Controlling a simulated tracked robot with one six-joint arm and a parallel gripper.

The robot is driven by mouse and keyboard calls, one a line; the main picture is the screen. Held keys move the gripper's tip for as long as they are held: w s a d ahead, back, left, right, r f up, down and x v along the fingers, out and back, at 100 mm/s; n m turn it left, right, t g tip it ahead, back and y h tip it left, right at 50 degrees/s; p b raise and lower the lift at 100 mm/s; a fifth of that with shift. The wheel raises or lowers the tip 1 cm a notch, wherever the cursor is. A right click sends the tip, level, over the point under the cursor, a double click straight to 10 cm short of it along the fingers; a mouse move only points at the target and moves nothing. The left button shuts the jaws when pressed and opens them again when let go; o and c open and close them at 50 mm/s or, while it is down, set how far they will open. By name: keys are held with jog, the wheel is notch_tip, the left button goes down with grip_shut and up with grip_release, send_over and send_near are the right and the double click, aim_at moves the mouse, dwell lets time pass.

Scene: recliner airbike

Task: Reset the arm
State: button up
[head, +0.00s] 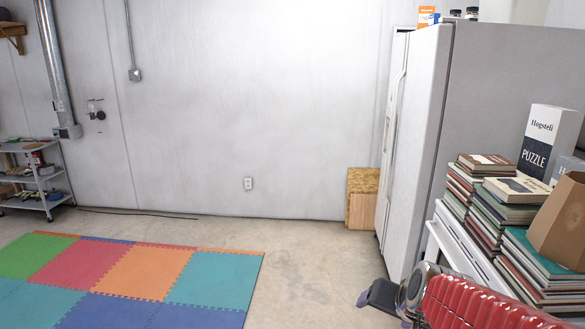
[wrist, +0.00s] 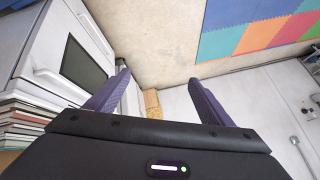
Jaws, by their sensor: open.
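My gripper (wrist: 157,77) shows in the wrist view with its two dark purple fingers wide apart. Nothing is between the fingertips; bare floor and a strip of wall show beyond them. In the head view a dark end part at the lower right (head: 380,298) looks like my gripper, in front of the refrigerator's foot. Its fingers are not clear there.
A white refrigerator (head: 415,140) stands at the right. Stacked books (head: 480,215), a puzzle box (head: 545,140) and a brown container (head: 563,222) are close by. Wooden boards (head: 362,205) lean on the wall. Coloured mats (head: 130,280) cover the left floor; the middle floor is clear.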

jog(key=s+a+r+n+g, duration=0.1)
jog(key=s+a+r+n, duration=0.1)
jog(key=s, duration=0.7)
jog(key=s+a+r+n, duration=0.1)
jog(key=s+a+n, duration=0.1)
jog(key=s, duration=0.7)
jog(key=shift+s+a+r+n+g, duration=0.15)
jog(key=shift+r+n+g, duration=0.25)
jog(key=shift+n, duration=0.1)
